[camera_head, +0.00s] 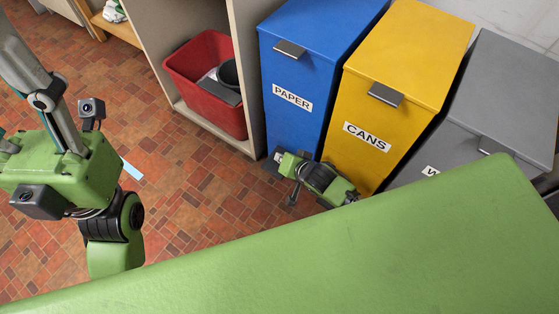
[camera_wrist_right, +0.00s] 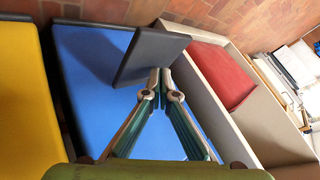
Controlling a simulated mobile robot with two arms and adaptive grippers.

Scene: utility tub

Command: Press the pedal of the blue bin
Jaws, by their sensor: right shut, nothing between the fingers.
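The blue bin (camera_head: 311,61) stands upright with its lid down and a PAPER label on its front. In the right wrist view its blue front (camera_wrist_right: 85,75) fills the middle, and the dark grey flat pedal (camera_wrist_right: 150,57) juts out near its base. My right gripper (camera_wrist_right: 164,73) is shut and empty, with its fingertips at the pedal's edge. I cannot tell whether they touch it. In the head view my right wrist is low in front of the blue bin and hides most of its foot.
A yellow CANS bin (camera_head: 409,45) stands right of the blue bin, with a grey bin (camera_head: 510,85) beyond it. Left of the blue bin, a shelf unit holds a red tub (camera_head: 195,63). The tiled floor (camera_head: 210,190) before the shelf is largely clear.

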